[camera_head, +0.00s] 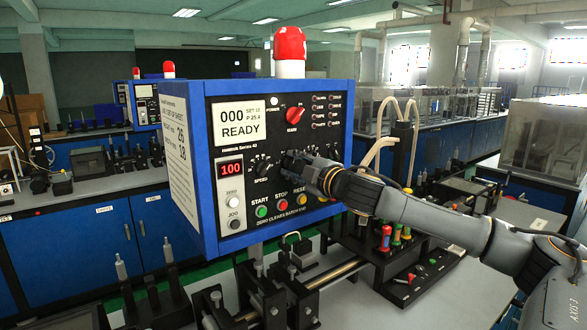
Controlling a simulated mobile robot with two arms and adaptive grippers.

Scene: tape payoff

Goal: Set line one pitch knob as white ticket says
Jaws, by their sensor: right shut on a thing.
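The blue control box (205,222) stands at the centre, its panel facing me. The white ticket (180,142) is on its left side; large figures like 26 and 18 show at a slant, and the small print is unreadable. The white display (240,123) reads 000, READY, with small text like SET 10 and P 25.4. My right gripper (297,168) reaches in from the right and is shut on a panel knob just right of the SPEED dial (261,168). The gripper hides that knob and its label. My left gripper is out of view.
A red selector knob (295,114) sits above my gripper. Green, red and yellow buttons, including the START button (262,211), lie close below it. A red 100 readout (230,168) is at left. Metal fixtures (270,295) and colored-handled tools (386,238) stand below the box.

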